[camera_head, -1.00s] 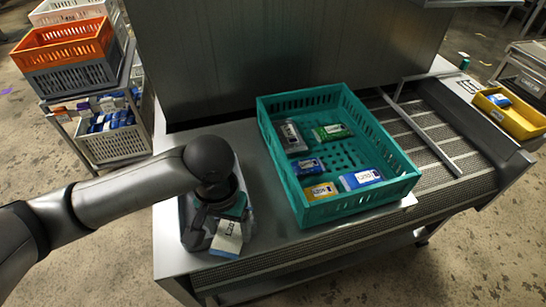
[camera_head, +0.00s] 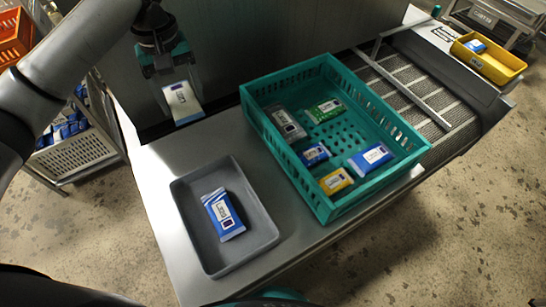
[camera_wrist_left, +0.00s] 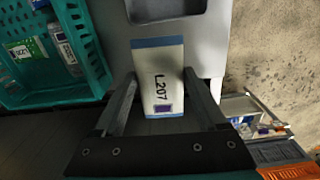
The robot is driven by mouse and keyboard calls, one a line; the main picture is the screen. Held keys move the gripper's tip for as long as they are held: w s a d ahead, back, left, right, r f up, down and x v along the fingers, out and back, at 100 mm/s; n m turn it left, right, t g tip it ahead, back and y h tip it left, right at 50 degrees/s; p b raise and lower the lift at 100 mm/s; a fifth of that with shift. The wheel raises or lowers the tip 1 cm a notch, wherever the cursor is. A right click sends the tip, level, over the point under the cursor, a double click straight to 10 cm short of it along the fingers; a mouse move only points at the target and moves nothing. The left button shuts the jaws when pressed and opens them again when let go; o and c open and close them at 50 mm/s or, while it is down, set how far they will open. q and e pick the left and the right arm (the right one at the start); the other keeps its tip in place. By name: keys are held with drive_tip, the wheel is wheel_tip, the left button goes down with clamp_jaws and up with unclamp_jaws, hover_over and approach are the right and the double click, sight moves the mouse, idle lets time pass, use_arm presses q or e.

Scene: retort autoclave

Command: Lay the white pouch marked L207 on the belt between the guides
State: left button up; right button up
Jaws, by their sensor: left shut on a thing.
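My left gripper (camera_head: 170,79) is shut on the white pouch (camera_head: 182,102), holding it up by one end above the back left of the steel table. In the left wrist view the pouch (camera_wrist_left: 160,78) sits between the two fingers, its label reading L207, with blue bands at its ends. The belt (camera_head: 410,87) is a mesh conveyor at the right, beyond the teal crate, with a metal guide bar (camera_head: 404,88) across it. The crate hides part of the belt. My right gripper does not show.
A teal crate (camera_head: 398,154) with several pouches stands between the held pouch and the open belt. A grey tray (camera_head: 262,240) holding a blue and white pouch (camera_head: 223,213) lies at the front left. A yellow bin (camera_head: 503,73) stands at the far right.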

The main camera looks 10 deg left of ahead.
sight(204, 156)
use_arm(q)
drive_tip(key=shift+w+a+r+n, duration=0.2)
drive_tip(key=shift+w+r+n, duration=0.1)
drive_tip(key=shift+r, duration=0.4)
wheel_tip(204, 156, down, 20)
drive_tip(key=b, duration=0.5)
drive_tip(key=shift+f, duration=0.1)
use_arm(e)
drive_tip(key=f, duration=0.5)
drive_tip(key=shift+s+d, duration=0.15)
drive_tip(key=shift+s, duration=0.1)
use_arm(q)
drive_tip(key=o, duration=1.4)
drive_tip(key=shift+c, duration=0.2)
